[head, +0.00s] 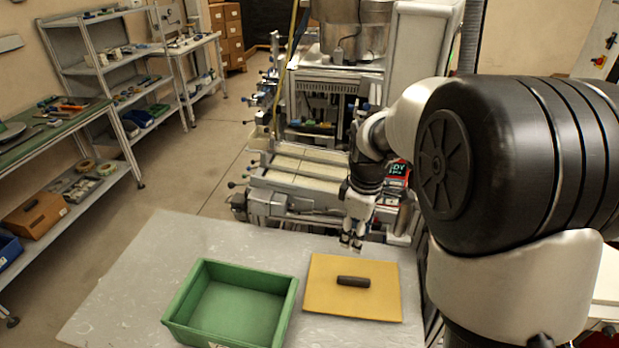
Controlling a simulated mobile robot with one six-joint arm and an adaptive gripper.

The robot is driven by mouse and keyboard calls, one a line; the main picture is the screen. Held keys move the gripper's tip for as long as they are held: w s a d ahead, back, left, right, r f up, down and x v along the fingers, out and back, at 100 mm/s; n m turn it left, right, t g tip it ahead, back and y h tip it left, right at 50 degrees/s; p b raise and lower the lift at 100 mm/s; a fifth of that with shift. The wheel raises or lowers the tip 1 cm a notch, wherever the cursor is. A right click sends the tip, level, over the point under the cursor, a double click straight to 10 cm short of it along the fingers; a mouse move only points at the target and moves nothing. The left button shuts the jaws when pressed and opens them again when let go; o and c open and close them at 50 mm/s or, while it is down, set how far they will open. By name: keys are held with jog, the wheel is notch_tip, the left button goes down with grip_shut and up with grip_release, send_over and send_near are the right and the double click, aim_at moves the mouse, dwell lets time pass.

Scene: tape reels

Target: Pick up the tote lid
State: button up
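The tote lid is a flat yellow square panel (330,298) with a dark bar handle (353,281) across its middle. It lies flat on the grey table. A green open tote (190,293) stands to its left, apart from it, and looks empty inside. My gripper (351,241) points down near the lid's back edge, behind the handle in the picture. Its two small fingertips look apart with nothing between them. It does not touch the handle, and its exact height above the table is hard to tell.
The grey table (130,300) is clear to the left of the tote and behind it. A large machine (300,170) stands just behind the table. Shelving (110,75) and a green-topped workbench (50,130) line the left, with open floor between.

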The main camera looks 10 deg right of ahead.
jog(key=w+d+f+n+g+p, duration=0.1)
jog(key=w+d+f+n+p, duration=0.3)
jog(key=f, duration=0.3)
jog(key=b, duration=0.4)
send_over(354, 279)
jog(key=shift+m, duration=0.3)
jog(key=f, duration=1.1)
jog(key=shift+w+f, duration=0.25)
jog(key=shift+s+f+b, duration=0.2)
jog(key=shift+f+b, duration=0.45)
jog(key=shift+f, duration=2.5)
jog(key=shift+c, duration=0.4)
grip_shut()
